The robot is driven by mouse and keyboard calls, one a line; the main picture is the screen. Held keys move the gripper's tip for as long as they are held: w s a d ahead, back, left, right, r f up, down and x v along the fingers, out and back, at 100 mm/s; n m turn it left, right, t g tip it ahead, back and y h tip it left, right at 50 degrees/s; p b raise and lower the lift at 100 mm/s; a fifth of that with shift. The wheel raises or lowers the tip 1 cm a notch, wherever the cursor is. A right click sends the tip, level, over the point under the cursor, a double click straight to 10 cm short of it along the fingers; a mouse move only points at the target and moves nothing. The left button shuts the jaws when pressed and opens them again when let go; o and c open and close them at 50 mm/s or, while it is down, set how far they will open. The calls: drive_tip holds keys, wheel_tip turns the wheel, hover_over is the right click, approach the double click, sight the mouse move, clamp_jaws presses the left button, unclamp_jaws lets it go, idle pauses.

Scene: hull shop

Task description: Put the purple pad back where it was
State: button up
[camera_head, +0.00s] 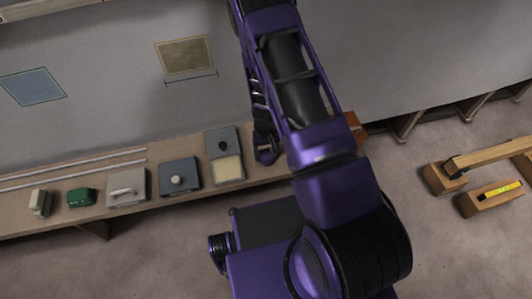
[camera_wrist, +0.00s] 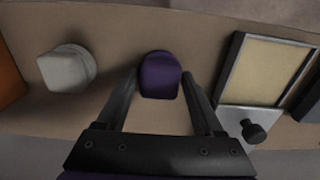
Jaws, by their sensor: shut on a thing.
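The purple pad (camera_wrist: 160,74) is in the wrist view, over the tan workbench top (camera_wrist: 118,30). My gripper (camera_wrist: 161,84) has one dark finger on each side of it and is shut on it. I cannot tell whether the pad touches the bench or is held just above it. In the head view my purple arm reaches down to the bench and hides the pad and the fingertips.
Right of the pad is a grey case (camera_wrist: 262,72) with a beige panel and black knob (camera_wrist: 254,132); left is a pale block (camera_wrist: 66,68). Further left on the bench are a knobbed grey box (camera_head: 179,176), a handled white box (camera_head: 126,187) and a green block (camera_head: 81,197).

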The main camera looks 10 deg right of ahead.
sight(266, 153)
drive_tip(key=o, duration=1.3)
drive_tip(key=shift+c, duration=0.2)
wheel_tip(266, 153, up, 12)
drive_tip(key=shift+p, duration=0.45)
